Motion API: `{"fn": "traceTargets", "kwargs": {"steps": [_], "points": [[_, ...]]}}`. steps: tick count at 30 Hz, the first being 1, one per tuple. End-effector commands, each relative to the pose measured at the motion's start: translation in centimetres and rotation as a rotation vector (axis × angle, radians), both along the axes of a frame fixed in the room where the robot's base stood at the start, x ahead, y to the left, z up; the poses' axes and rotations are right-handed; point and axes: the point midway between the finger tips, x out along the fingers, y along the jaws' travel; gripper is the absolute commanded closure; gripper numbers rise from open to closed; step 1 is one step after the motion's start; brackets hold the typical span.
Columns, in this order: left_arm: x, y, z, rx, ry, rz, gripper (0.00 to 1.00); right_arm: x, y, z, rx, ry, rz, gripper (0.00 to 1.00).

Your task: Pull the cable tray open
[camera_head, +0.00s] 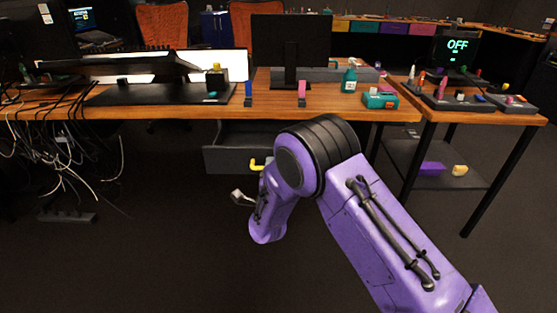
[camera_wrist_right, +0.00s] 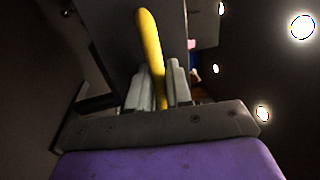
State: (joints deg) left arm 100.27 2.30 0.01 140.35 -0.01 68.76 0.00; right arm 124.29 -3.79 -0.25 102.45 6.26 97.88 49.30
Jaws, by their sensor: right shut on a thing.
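The cable tray (camera_head: 228,160) is a grey drawer-like box under the desk's front edge. Its dark inside shows above its front wall, so it stands at least partly out. A yellow handle (camera_head: 257,166) is on its front; my purple right arm covers part of the tray and handle. In the right wrist view the yellow handle (camera_wrist_right: 150,42) runs between the two grey fingers of my right gripper (camera_wrist_right: 161,78), which is shut on it. The fingertips are hidden behind my arm in the head view. My left gripper is not in view.
The wooden desk (camera_head: 180,111) above holds monitors, a green bottle (camera_head: 349,80) and a teal box (camera_head: 380,99). Loose cables (camera_head: 60,140) hang at the left. A side table (camera_head: 470,112) with small parts stands right. The floor before the tray is clear.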

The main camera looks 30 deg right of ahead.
Motion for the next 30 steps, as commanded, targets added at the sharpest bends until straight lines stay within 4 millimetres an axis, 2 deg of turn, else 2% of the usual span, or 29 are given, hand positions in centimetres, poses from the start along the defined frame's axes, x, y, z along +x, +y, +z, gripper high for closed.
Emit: {"fn": "traceTargets", "kwargs": {"steps": [7, 19, 20, 21, 30], "points": [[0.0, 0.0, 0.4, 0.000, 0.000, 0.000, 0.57, -0.7, 1.3, 0.0, 0.001, -0.002, 0.001, 1.00], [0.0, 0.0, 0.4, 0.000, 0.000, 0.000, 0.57, -0.7, 1.5, 0.0, 0.002, -0.002, 0.003, 1.00], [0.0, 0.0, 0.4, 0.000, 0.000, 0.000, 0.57, -0.7, 1.5, 0.0, 0.001, -0.002, 0.002, 0.71], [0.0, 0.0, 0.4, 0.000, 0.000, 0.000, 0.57, -0.7, 1.5, 0.0, 0.001, -0.002, 0.002, 0.64], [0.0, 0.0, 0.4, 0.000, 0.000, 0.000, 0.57, -0.9, 1.5, -0.1, 0.001, -0.001, 0.003, 0.64]]}}
